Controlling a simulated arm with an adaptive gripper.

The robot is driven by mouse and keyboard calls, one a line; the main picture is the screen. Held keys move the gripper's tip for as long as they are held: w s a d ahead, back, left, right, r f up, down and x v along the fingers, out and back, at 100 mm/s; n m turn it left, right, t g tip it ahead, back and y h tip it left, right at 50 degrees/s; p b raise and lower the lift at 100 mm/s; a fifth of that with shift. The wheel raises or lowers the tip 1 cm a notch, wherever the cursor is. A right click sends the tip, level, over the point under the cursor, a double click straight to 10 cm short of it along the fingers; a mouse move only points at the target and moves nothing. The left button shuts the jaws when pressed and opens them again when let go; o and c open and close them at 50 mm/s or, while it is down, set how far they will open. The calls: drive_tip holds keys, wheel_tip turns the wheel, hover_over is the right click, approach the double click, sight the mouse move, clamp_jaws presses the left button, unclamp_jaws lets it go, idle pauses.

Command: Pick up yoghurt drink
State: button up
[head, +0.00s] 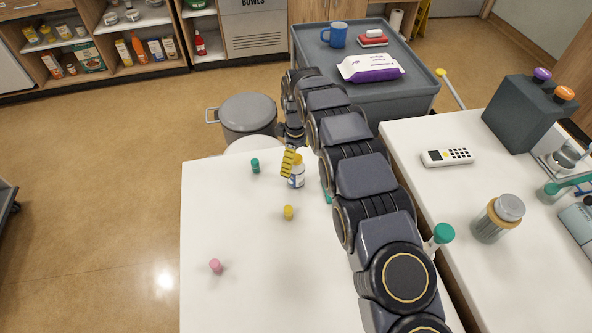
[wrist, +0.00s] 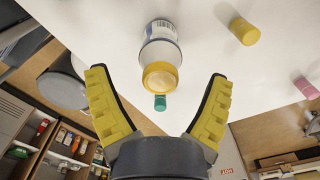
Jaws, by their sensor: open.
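The yoghurt drink (head: 297,176), a small white bottle with a yellow cap and a printed label, stands upright on the white table (head: 230,290) near its far edge. In the wrist view the bottle (wrist: 160,48) lies ahead, roughly centred between my fingertips, with its yellow cap towards me. My gripper (head: 290,160) has yellow ridged fingers and is right beside the bottle in the head view, partly hidden by my arm. In the wrist view my gripper (wrist: 158,76) is spread wide and empty, with no finger seen touching the bottle.
Near the bottle stand a small green piece (head: 255,166), a yellow piece (head: 288,212) and a pink piece (head: 216,266). A side counter (head: 440,190) with a jar (head: 497,217) is right. The table's front left is mostly clear.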

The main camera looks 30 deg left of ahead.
wheel_tip(320, 180, down, 3)
drive_tip(key=c, duration=1.2)
drive_tip(key=shift+r, duration=0.1)
